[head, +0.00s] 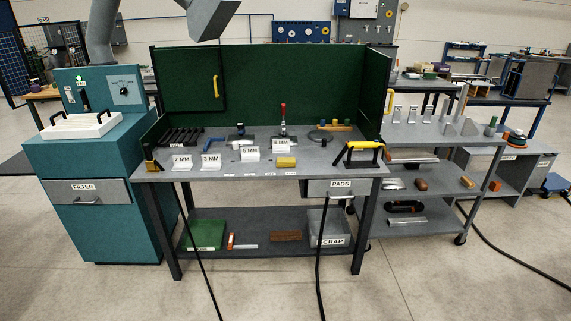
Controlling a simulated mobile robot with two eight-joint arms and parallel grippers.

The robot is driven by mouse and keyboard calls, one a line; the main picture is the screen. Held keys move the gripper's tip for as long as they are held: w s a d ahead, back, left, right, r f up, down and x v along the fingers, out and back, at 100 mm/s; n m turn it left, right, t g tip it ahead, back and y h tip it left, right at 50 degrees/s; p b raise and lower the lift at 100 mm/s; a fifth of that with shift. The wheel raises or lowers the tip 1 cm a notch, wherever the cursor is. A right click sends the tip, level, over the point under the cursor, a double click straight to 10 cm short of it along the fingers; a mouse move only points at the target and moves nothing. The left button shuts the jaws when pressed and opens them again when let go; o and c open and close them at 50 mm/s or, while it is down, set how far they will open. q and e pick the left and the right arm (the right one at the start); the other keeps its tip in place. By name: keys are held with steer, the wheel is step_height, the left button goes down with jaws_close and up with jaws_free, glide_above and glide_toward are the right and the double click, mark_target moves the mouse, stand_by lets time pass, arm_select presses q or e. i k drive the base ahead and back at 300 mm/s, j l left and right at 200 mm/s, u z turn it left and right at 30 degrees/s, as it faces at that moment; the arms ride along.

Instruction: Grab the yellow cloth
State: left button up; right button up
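A small yellow folded thing, which looks like the yellow cloth (286,162), lies on the grey workbench top (235,170) near its front edge, right of the middle. It is too small to make out its folds. Neither of my grippers shows in the head view.
Green panels (290,85) close the bench's back and sides. A red-handled clamp (283,118) stands behind the cloth, and a yellow-handled black tool (365,148) sits at the right front corner. A teal filter cabinet (90,190) stands left. Dark hoses hang in front; open floor lies ahead.

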mark_target(281, 162)
steer(key=i+l+u, duration=0.35)
steer(key=i, duration=0.5)
steer(key=i+l+u, duration=0.35)
steer(key=i, duration=0.5)
steer(key=i+l+u, duration=0.35)
steer(key=i+l, duration=0.35)
steer(key=l, duration=0.15)
